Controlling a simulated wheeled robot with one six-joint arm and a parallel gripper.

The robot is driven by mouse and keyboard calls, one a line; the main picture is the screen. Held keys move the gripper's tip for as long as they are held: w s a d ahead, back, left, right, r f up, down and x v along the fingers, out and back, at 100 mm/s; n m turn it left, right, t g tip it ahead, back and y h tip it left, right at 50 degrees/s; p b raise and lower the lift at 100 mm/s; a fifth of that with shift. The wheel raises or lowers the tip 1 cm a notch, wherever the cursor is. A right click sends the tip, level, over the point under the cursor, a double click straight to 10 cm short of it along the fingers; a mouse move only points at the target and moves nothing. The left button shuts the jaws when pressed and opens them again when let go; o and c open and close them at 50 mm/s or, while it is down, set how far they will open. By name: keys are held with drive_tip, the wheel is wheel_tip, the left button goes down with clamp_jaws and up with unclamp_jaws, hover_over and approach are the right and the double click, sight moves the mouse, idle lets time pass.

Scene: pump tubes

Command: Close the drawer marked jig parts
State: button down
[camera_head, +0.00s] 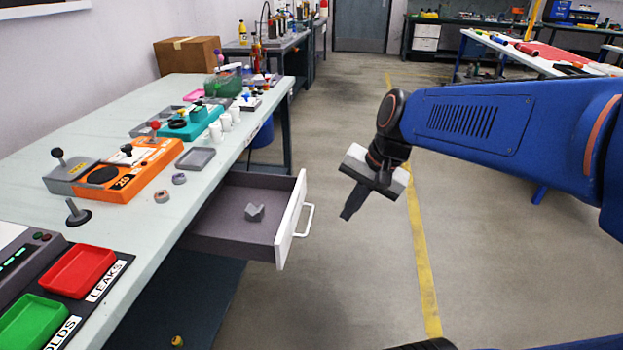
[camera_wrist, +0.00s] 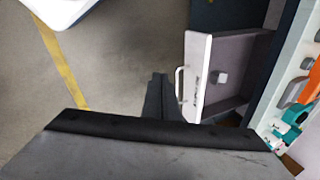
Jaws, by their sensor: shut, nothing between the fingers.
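The drawer (camera_head: 290,222) under the workbench is pulled out, with a white front and a bar handle (camera_head: 305,220). A small grey block (camera_head: 254,212) lies inside it. In the wrist view the white drawer front (camera_wrist: 196,75) carries dark lettering too small to read, and its handle (camera_wrist: 179,84) faces my fingers. My gripper (camera_head: 348,214) is shut and empty, to the right of the drawer front and apart from the handle in the head view. In the wrist view my gripper (camera_wrist: 158,80) is beside the handle, with a small gap.
The workbench top (camera_head: 130,205) holds orange and teal fixtures, a grey tray (camera_head: 195,158), and red (camera_head: 77,271) and green bins. The floor right of the drawer, around the yellow line (camera_head: 420,250), is clear.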

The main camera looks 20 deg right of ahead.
drive_tip(key=w+d+f+m+t+y, duration=0.1)
drive_tip(key=w+d+m+y, duration=0.15)
drive_tip(key=w+m, duration=0.35)
drive_tip(key=w+d+m+y, duration=0.1)
drive_tip(key=w+d+m, duration=0.3)
drive_tip(key=w, duration=0.4)
drive_tip(key=w+d+f+m+t+y, duration=0.1)
drive_tip(key=w+d+m+y, duration=0.1)
drive_tip(key=w+d+m, duration=0.4)
approach(302, 184)
wheel_tip(302, 184, down, 3)
drive_tip(key=a, duration=0.2)
drive_tip(key=shift+w+a+f+n+h, duration=0.2)
drive_tip(key=shift+w+a+n+h, duration=0.1)
drive_tip(key=shift+w+a, duration=0.65)
drive_tip(key=shift+w, duration=0.1)
drive_tip(key=w+a, duration=0.5)
drive_tip(key=a, duration=0.5)
drive_tip(key=w+a, duration=0.6)
drive_tip(key=a, duration=0.4)
drive_tip(key=shift+w, duration=0.35)
drive_tip(key=shift+r, duration=0.1)
